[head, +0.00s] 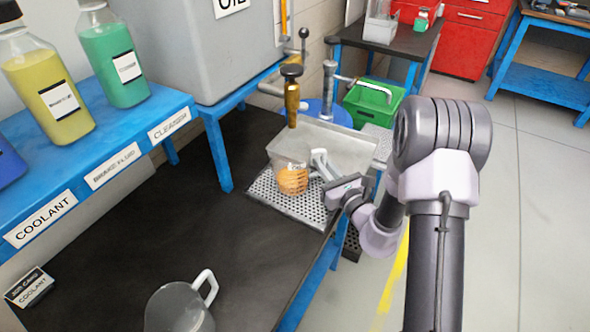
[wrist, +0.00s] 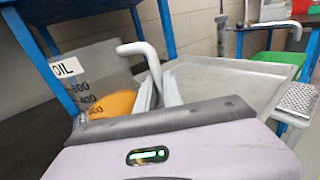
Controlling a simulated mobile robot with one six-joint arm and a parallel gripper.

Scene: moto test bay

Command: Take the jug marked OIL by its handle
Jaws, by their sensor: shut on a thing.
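The jug marked OIL (head: 291,180) is clear, with orange liquid in its lower part, and is at the perforated plate (head: 287,208) on the dark bench. In the wrist view its OIL label and printed scale show on its wall (wrist: 88,78). Its pale handle (wrist: 140,50) sticks up towards my gripper. My gripper (head: 326,172) is shut on the handle, coming from the right; in the wrist view the fingers (wrist: 160,92) close around its lower part. The jug looks about upright. I cannot tell whether its base touches the plate.
A brass tap (head: 292,100) hangs just above and behind the jug, with a grey tray (head: 335,143) behind. A second empty jug (head: 180,305) stands on the bench in front. Bottles (head: 112,62) line the blue shelf (head: 120,140) at left. The floor at right is clear.

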